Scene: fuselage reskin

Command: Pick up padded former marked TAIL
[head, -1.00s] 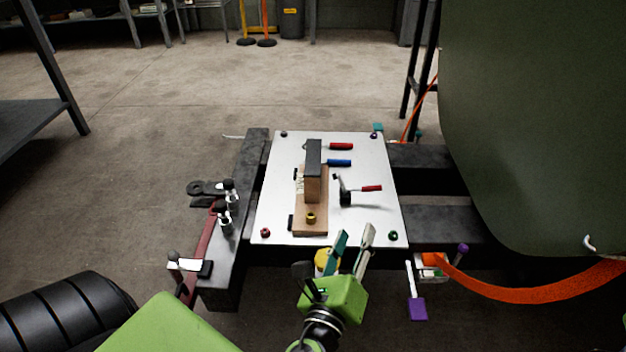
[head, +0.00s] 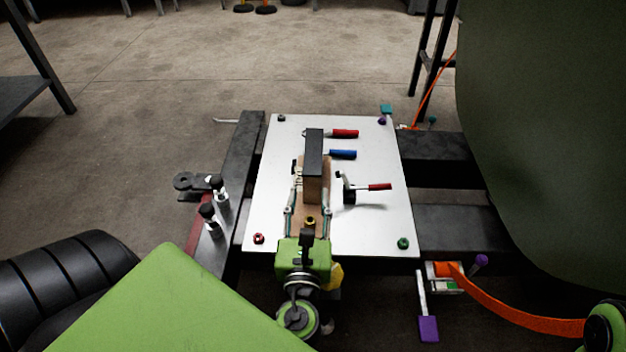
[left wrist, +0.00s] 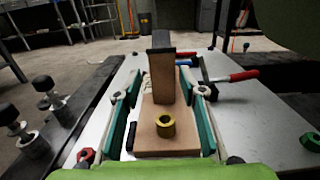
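The padded former (head: 313,180) is a tan wooden upright with a dark pad along its top, on a flat wooden base with a yellow ring at the near end. It stands on a white plate (head: 375,225). A pale label shows at its left side, but I cannot read a TAIL mark. My left gripper (head: 309,200) is open, its green-padded fingers on either side of the former. In the left wrist view the former (left wrist: 163,85) stands between the spread fingers (left wrist: 162,100), with gaps showing beside the base. My right gripper is not in view.
A red-handled toggle clamp (head: 365,188) stands right of the former, with blue (head: 342,154) and red (head: 345,133) handles farther back. Coloured knobs mark the plate's corners. Dark beams flank the plate. A large green curved panel (head: 550,130) fills the right side.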

